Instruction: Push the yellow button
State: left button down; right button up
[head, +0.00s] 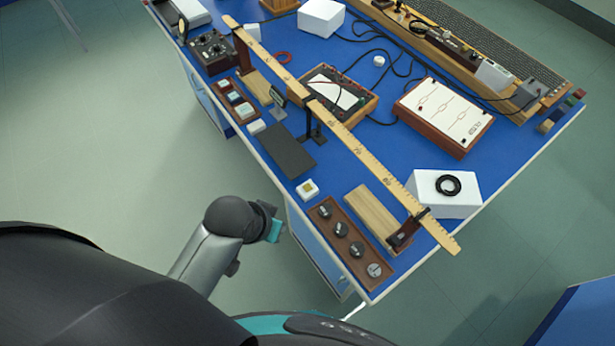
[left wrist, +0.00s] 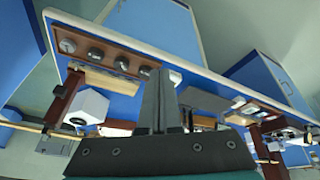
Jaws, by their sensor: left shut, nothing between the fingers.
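The yellow button (head: 309,187) is a small yellowish square on top of a small white box (head: 306,195). The box sits near the front edge of the blue bench, between a dark flat pad and a brown board with several round weights. My left gripper (head: 269,211) is off the bench's front edge, left of and apart from the button in the head view. In the left wrist view my left gripper (left wrist: 161,98) is shut and empty. A small pale box shows just right of its fingers there, but its button face is not clear. My right gripper is not in view.
The board with round weights (head: 333,213) and the dark pad (head: 287,150) flank the box. A long yellow ruler (head: 345,138) on stands crosses the bench behind it. A white block with a black ring (head: 445,198) stands at the right. The floor at the left is clear.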

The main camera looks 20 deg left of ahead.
pick_arm(q)
jog(key=w+d+r+t+h+p, duration=0.1)
jog(key=w+d+r+p, duration=0.15)
jog(key=w, duration=0.25)
jog(key=n+t+h, duration=0.1)
jog(key=n+t, duration=0.2)
jog(key=n, duration=0.2)
send_over(308, 187)
jog(key=s, duration=0.1)
jog(key=shift+s+a+f+b, duration=0.1)
jog(key=shift+a+f+b, duration=0.1)
jog(key=shift+f, duration=0.6)
jog(key=shift+s+a+f+b, duration=0.1)
jog(key=shift+f+b, duration=0.05)
jog(key=shift+f, duration=0.65)
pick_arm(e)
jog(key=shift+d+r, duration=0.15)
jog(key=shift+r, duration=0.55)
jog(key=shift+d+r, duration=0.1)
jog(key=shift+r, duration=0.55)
pick_arm(q)
jog(key=shift+f, duration=0.1)
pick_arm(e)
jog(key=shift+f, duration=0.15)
pick_arm(q)
notch_tip(308, 187, down, 8)
jog(key=b, duration=0.8)
jog(key=shift+f+b, duration=0.3)
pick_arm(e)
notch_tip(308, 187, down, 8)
